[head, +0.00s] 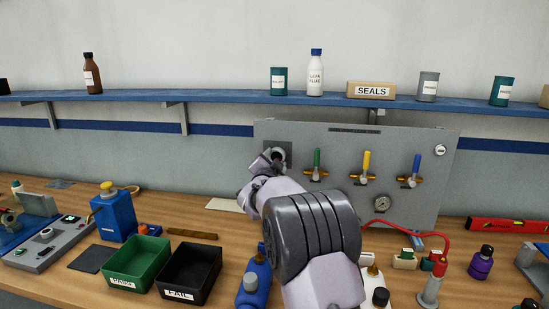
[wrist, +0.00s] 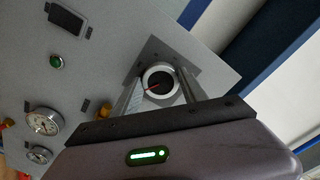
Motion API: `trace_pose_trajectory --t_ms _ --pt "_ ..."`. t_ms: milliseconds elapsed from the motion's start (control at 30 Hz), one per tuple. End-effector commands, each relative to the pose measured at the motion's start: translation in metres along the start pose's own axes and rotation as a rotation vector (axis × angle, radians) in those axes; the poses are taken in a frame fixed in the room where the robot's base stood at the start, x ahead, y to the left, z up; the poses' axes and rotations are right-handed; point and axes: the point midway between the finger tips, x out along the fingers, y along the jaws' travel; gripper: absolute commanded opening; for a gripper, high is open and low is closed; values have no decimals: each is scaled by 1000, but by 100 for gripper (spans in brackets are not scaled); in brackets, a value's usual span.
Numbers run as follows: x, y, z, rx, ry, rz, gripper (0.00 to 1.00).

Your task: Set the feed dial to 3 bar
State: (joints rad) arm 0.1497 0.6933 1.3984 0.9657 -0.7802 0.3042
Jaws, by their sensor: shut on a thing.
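The feed dial (wrist: 158,84) is a round dark knob with a pale ring and a red pointer, on the grey panel (head: 330,200). In the wrist view the pointer slants toward the lower left; I cannot read any scale marks. My gripper (wrist: 160,88) has one finger on each side of the dial and is shut on it. In the head view my gripper (head: 268,161) is at the panel's upper left, and the dial (head: 280,155) is partly hidden behind it.
Green, yellow (head: 367,163) and blue-handled valves and a gauge (head: 382,204) are on the panel to the right. Green (head: 137,264) and black (head: 190,272) bins stand on the bench, among bottles and a red hose (head: 415,231). A shelf (head: 220,97) runs above.

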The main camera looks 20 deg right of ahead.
Motion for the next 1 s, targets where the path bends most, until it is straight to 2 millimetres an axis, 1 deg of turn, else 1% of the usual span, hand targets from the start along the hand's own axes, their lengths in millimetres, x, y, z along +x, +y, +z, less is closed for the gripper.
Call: trace_pose_trajectory --t_ms 1000 --pt "0 2 -4 -962 -1 1 9"
